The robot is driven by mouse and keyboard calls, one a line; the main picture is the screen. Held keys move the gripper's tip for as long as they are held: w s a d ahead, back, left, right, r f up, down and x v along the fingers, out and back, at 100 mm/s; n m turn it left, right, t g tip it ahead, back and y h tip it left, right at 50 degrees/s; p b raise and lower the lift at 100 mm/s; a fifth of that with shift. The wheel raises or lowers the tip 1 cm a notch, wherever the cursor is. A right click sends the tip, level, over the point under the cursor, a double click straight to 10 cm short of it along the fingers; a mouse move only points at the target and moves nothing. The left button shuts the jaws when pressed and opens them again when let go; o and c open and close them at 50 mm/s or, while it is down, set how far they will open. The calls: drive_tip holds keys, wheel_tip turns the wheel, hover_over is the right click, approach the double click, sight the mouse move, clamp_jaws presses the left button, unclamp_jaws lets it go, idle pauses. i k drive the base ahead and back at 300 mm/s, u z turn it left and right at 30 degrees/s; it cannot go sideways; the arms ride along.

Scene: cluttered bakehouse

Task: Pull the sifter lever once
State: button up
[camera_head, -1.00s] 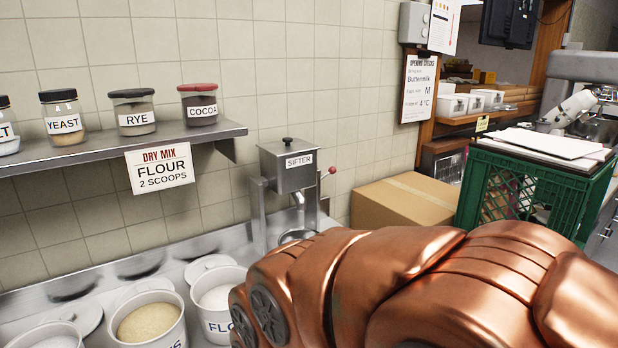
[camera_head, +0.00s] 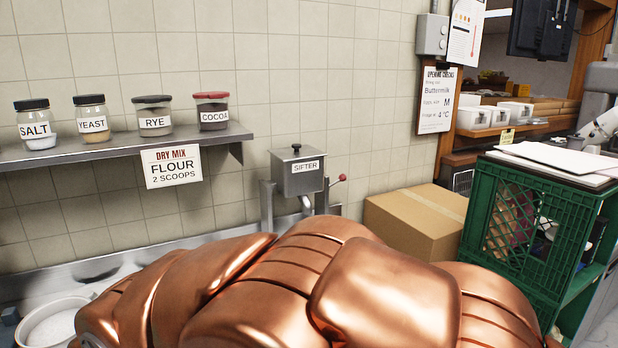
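The sifter (camera_head: 297,177) is a grey metal box with a black knob on its lid and a "SIFTER" label. It stands on metal posts against the tiled wall, near the middle of the view. Its lever (camera_head: 338,180) sticks out on the right side and ends in a small red ball. My copper-coloured arm fills the lower part of the view and hides what lies under the sifter's spout. My gripper is not visible, so its place relative to the lever does not show.
A cardboard box (camera_head: 416,222) stands right of the sifter, with a green crate (camera_head: 524,225) further right. A shelf (camera_head: 110,150) with labelled jars is on the left wall. A white tub (camera_head: 52,322) shows at lower left.

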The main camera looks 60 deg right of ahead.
sight(342, 176)
drive_tip(key=k, duration=1.25)
drive_tip(key=z, duration=1.75)
drive_tip(key=i, duration=0.5)
drive_tip(key=k, duration=0.5)
drive_tip(key=z, duration=1.15)
drive_tip(key=i, duration=0.85)
drive_tip(key=u, duration=0.5)
